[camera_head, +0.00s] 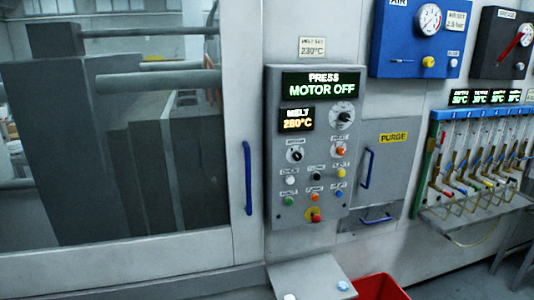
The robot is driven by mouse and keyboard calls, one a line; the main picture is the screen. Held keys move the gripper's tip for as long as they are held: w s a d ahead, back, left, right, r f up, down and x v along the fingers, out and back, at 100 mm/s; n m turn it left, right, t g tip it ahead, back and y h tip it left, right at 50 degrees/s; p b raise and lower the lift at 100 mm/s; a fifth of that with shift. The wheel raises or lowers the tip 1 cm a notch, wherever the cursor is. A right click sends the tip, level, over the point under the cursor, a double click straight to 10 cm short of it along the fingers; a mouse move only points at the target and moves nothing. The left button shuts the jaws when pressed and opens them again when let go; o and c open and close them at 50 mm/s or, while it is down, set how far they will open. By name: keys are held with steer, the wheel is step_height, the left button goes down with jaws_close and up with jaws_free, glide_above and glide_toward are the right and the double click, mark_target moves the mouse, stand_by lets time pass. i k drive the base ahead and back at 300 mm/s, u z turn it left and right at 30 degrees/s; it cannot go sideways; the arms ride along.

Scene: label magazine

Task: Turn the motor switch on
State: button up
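A grey control panel (271,222) stands in the middle of the head view. Its upper display (320,85) reads "PRESS MOTOR OFF" in green. A small black rotary switch (295,154) with a pale face sits at the panel's left, under a small label that seems to read "MOTOR". The direction of its pointer is too small to tell. To its right is another rotary switch (340,151) with an orange centre. A larger dial (342,116) is above that one. My gripper is not in view, so nothing of it shows near the panel.
Several coloured buttons and a red emergency knob (313,215) lie below the switches. A blue door handle (248,178) is left of the panel; a purge door (395,145) is right. A grey ledge (310,275) and red bin (380,288) stand below.

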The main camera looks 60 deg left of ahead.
mark_target(296, 156)
steer(key=u, duration=2.4)
steer(key=i, duration=0.75)
steer(key=u, duration=0.75)
